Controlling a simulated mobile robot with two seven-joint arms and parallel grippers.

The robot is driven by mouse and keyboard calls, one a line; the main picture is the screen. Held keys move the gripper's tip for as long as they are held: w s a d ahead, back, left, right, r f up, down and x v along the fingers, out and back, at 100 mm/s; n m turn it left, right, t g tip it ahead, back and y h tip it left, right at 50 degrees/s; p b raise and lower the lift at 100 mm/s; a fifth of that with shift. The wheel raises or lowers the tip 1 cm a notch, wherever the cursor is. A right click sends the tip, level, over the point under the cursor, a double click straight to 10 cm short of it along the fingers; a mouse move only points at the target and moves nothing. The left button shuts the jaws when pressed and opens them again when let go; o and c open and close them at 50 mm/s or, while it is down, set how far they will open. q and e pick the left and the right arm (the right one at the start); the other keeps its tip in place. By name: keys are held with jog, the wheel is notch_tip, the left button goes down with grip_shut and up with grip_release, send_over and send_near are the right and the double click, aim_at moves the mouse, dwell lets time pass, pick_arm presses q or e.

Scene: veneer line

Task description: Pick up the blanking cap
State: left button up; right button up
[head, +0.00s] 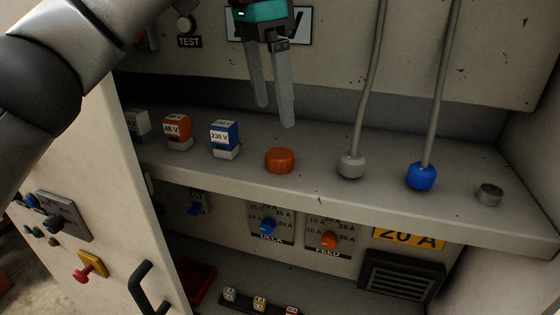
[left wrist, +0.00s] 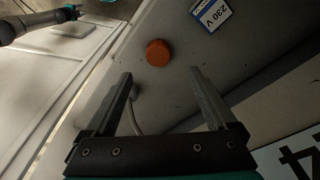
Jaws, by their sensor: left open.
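The blanking cap, which I take to be the round orange cap (head: 279,161), sits on the grey ledge. It also shows in the left wrist view (left wrist: 158,53), beyond the fingertips. My left gripper (head: 275,116) points down above and slightly behind the cap in the head view. Its two fingers are apart with nothing between them. In the left wrist view the open fingers (left wrist: 161,74) lie on either side of the line to the cap, not touching it. I make out no right gripper.
Left of the cap stand a blue 230 V block (head: 224,138) and an orange 48 V block (head: 177,131). To its right are a grey plug (head: 351,167) and a blue plug (head: 421,177) on cables, then a metal ring (head: 489,194). The ledge's front edge (head: 330,198) is close.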

aim_at(279, 153)
pick_arm(q)
jog(key=f, duration=0.3)
jog(key=shift+w+d+f, duration=0.15)
jog(key=shift+d+f, duration=0.05)
jog(key=shift+f, duration=0.05)
jog(key=f+p, duration=0.1)
jog(key=f, duration=0.3)
jog(key=shift+d, duration=0.2)
jog(key=shift+d+f, duration=0.1)
jog(key=shift+f, duration=0.4)
pick_arm(e)
jog(key=shift+w+r, duration=0.5)
jog(key=shift+w, duration=0.3)
pick_arm(q)
grip_shut()
pick_arm(e)
jog(key=shift+a, duration=0.1)
pick_arm(q)
jog(key=shift+r, duration=0.15)
